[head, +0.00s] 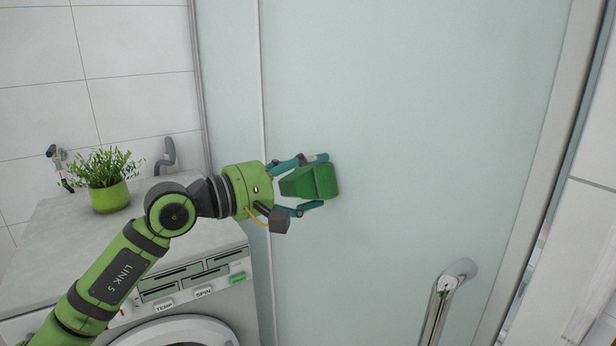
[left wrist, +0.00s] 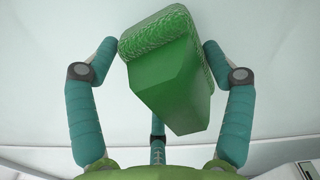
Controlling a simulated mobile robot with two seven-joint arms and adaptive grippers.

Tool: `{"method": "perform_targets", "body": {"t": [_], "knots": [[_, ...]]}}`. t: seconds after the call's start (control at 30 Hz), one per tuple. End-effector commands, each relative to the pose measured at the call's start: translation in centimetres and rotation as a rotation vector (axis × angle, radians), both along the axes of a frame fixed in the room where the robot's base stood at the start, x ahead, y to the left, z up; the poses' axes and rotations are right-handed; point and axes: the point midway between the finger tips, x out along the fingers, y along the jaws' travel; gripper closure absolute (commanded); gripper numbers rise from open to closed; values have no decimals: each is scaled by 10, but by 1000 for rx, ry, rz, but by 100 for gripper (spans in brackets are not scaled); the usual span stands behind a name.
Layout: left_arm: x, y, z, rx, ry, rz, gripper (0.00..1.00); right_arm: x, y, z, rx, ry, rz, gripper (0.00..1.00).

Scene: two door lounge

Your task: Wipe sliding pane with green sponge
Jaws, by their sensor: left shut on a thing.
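The green sponge (head: 312,182) is a block with a tapered grip and a textured pad. My left gripper (head: 318,181) is shut on it, with teal fingers on either side. In the left wrist view the sponge (left wrist: 168,70) sits between the fingertips (left wrist: 168,58), tilted, its textured pad facing the pale pane. The sliding pane (head: 420,120) is a large frosted, pale green sheet behind the gripper. The pad is at or very near the pane; exact contact cannot be told. My right gripper is not in view.
A washing machine (head: 215,275) stands at the lower left with a potted plant (head: 108,180) on top. A metal bar handle (head: 447,300) stands out at the lower right of the pane. The pane right of the sponge is clear.

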Motion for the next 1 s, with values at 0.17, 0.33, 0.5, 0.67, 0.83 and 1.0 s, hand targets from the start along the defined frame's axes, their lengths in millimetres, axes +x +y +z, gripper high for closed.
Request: {"method": "perform_targets", "body": {"t": [0.17, 0.33, 0.5, 0.67, 0.83, 1.0], "knots": [[-10, 15, -4, 3, -3, 2, 51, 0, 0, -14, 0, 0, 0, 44], [-20, 29, -4, 1, -1, 3, 51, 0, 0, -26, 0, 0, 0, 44], [-29, 41, -3, 2, -1, 2, 51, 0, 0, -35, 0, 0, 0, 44], [-33, 46, -1, 1, -2, 2, 51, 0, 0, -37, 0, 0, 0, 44], [-34, 46, 0, 1, -1, 1, 51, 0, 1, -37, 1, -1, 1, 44], [-35, 48, -2, 1, -1, 1, 51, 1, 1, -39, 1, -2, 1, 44]]}}
